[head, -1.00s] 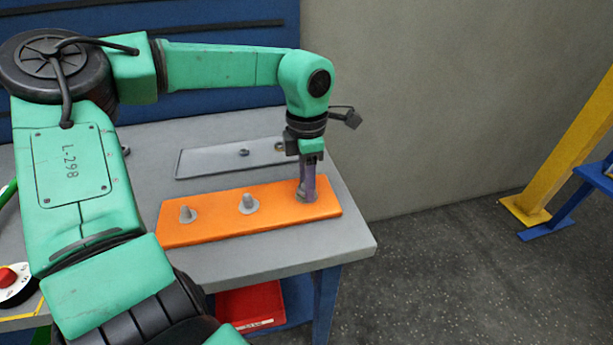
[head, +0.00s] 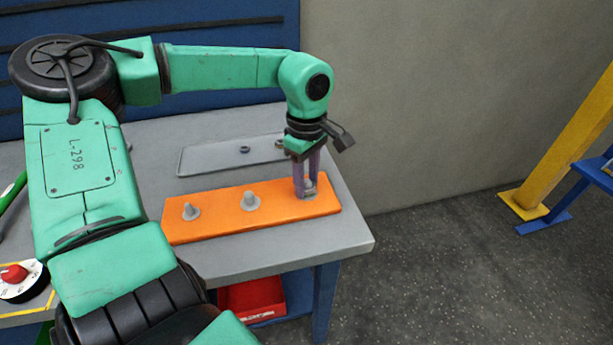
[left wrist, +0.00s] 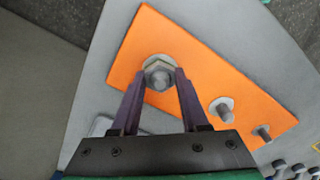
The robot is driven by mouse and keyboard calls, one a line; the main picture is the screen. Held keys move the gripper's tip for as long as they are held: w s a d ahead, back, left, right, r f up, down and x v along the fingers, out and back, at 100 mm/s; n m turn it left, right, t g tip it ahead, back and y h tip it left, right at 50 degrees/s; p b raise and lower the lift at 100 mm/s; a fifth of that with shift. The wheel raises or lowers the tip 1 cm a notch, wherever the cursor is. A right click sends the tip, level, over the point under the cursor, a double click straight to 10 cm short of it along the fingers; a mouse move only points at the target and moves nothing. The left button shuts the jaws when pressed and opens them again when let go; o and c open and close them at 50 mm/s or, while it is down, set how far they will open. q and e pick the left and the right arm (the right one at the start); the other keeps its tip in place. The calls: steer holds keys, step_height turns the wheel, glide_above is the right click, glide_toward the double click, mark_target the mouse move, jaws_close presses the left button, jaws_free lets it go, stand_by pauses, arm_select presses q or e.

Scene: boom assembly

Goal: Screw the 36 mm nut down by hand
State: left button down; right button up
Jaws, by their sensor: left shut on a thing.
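An orange plate (head: 275,213) lies on the bench with three upright grey bolts. My left gripper (head: 306,192) points straight down over the plate's right end in the head view. Its two purple fingers are shut on the grey hex nut (head: 311,186), which sits around the rightmost bolt. In the left wrist view the nut (left wrist: 146,69) lies between the fingertips (left wrist: 159,78), and the bolt's rounded end (left wrist: 159,76) shows through its middle. This bolt is the thickest of the three. The fingers partly hide the nut in the head view. My right gripper is not in view.
The middle bolt (head: 250,200) and the left bolt (head: 189,211) stand on the same plate. A flat grey tray (head: 215,160) with a dark nut (head: 244,149) lies behind it. A red emergency button (head: 14,273) is at the left. A red bin (head: 252,299) is below the bench (head: 290,248).

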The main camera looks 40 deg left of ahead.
arm_select(q)
steer(key=shift+m, duration=0.8)
steer(key=m, duration=0.3)
steer(key=shift+p, duration=0.3)
steer(key=m, duration=0.3)
steer(key=shift+f, duration=0.1)
steer(key=c, duration=0.6)
jaws_free()
